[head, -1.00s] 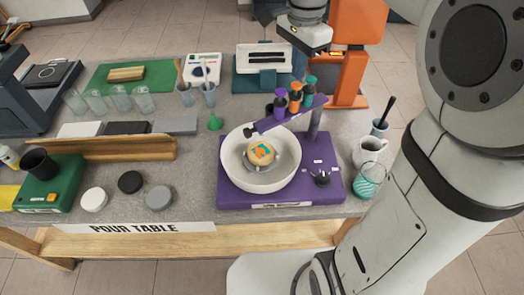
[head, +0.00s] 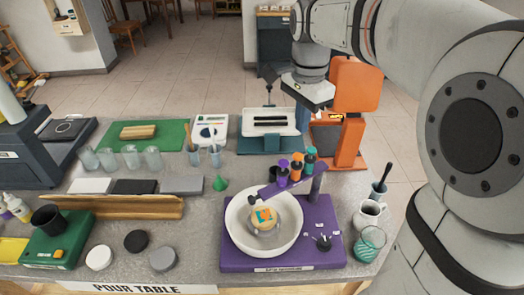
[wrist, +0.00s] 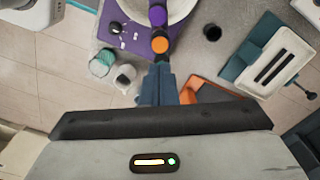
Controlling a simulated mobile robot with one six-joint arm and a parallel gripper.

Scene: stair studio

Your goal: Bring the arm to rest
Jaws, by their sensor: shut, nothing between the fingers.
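My gripper (head: 308,97) hangs from my arm at the upper middle of the head view, above the back right of the table. In the wrist view my gripper's fingers (wrist: 160,75) are together with nothing between them. The fingers point toward the purple stand and its coloured bottles. The gripper appears apart from everything on the table.
Below stands a purple stand (head: 232,255) with a white bowl (head: 240,236). An orange press (head: 352,105) and a teal-based machine (head: 258,145) are close to my gripper. A glass jar (head: 369,243) and a white mug (head: 367,214) stand at the right edge.

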